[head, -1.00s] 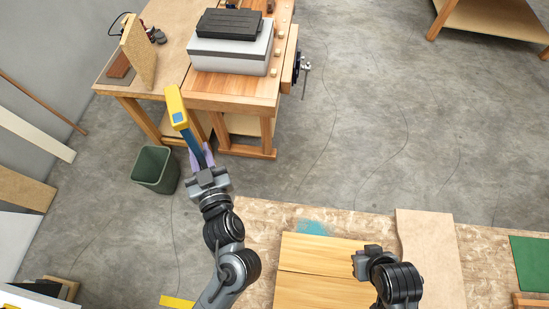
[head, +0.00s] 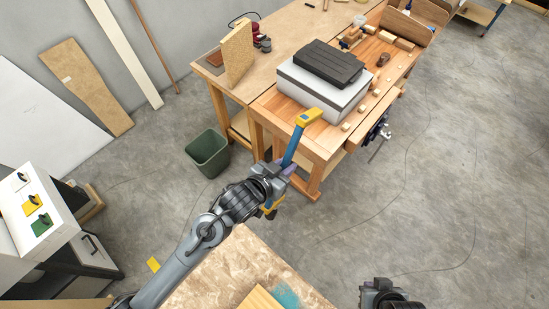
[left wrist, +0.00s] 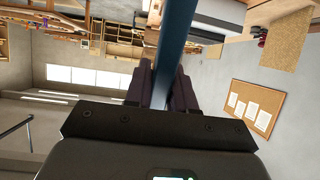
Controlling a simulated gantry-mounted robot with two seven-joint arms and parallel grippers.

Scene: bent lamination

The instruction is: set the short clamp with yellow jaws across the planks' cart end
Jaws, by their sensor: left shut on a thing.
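The clamp (head: 293,146) has a blue bar and yellow jaws. My left gripper (head: 284,170) is shut on its bar and holds it in the air, tilted. One yellow jaw is at the upper end, and more yellow shows below the gripper. In the left wrist view the blue bar (left wrist: 176,38) runs up between the dark fingers of the left gripper (left wrist: 165,82). The pale planks (head: 260,300) show only as a corner at the bottom edge. My right gripper (head: 380,290) is at the bottom edge, apart from the clamp; its fingers are unclear.
A wooden workbench (head: 322,140) with a grey box and black case (head: 318,63) stands behind the clamp. A green bin (head: 208,153) is on the floor. A white-topped cabinet (head: 50,235) is at left. The particle board (head: 215,275) lies below. Floor at right is open.

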